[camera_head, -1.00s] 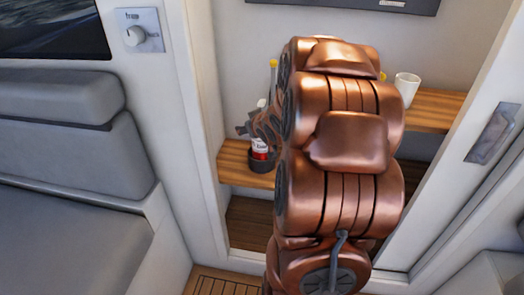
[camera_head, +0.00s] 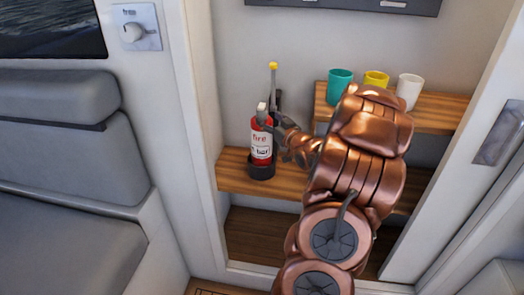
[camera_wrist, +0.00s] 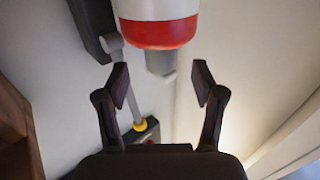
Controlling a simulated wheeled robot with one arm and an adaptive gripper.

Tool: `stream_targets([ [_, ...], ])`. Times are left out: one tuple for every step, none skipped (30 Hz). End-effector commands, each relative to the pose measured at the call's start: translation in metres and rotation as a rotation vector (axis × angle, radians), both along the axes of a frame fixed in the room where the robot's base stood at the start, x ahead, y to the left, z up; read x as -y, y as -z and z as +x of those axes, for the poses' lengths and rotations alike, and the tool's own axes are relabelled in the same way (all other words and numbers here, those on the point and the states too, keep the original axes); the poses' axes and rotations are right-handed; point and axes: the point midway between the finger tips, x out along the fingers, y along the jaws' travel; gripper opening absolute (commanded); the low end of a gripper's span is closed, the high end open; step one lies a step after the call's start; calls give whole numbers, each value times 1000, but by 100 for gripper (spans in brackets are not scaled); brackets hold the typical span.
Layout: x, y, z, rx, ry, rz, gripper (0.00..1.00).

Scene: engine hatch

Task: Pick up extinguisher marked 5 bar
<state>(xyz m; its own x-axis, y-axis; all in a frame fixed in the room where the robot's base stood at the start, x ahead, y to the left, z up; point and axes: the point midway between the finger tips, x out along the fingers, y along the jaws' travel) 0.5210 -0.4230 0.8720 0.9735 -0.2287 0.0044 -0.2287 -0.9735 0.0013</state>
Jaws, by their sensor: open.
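The red extinguisher (camera_head: 262,143) with a white "fire" label stands upright in a black holder (camera_head: 262,170) on the lower wooden shelf. I cannot read a 5 bar mark on it. My gripper (camera_head: 281,135) is close by its right side near the top, partly hidden against it. In the wrist view, the extinguisher's white and red body (camera_wrist: 160,25) hangs in from the top edge with its grey top piece below. My open, empty fingers (camera_wrist: 160,82) lie on either side, slightly below that piece, with no contact visible.
A lever with a yellow tip (camera_head: 273,67) rises behind the extinguisher; the tip also shows in the wrist view (camera_wrist: 140,126). Teal (camera_head: 340,86), yellow (camera_head: 376,79) and white (camera_head: 409,92) cups stand on the higher shelf at right. The white door frame (camera_head: 187,130) bounds the left.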

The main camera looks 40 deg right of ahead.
Motion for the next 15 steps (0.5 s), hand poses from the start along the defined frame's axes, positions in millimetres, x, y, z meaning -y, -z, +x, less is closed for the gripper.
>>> stream_targets([
  [0, 0, 3, 0, -1, 1, 68],
  [0, 1, 5, -1, -1, 1, 68],
  [1, 1, 8, -2, -2, 1, 68],
  [1, 2, 11, -2, -2, 3, 68],
  [2, 3, 14, -3, -2, 3, 68],
  [3, 4, 19, -4, -3, 4, 68],
  [4, 4, 23, -5, -3, 4, 68],
  [5, 5, 27, -5, -3, 4, 68],
  [7, 5, 32, -4, -2, 3, 68],
  [8, 4, 36, -4, -1, 2, 68],
  [9, 3, 39, -3, -1, 2, 68],
  [10, 3, 43, -3, 0, 2, 68],
  [10, 3, 45, -3, -1, 2, 68],
  [11, 3, 48, -3, -1, 2, 68],
  [11, 3, 50, -2, -1, 3, 68],
])
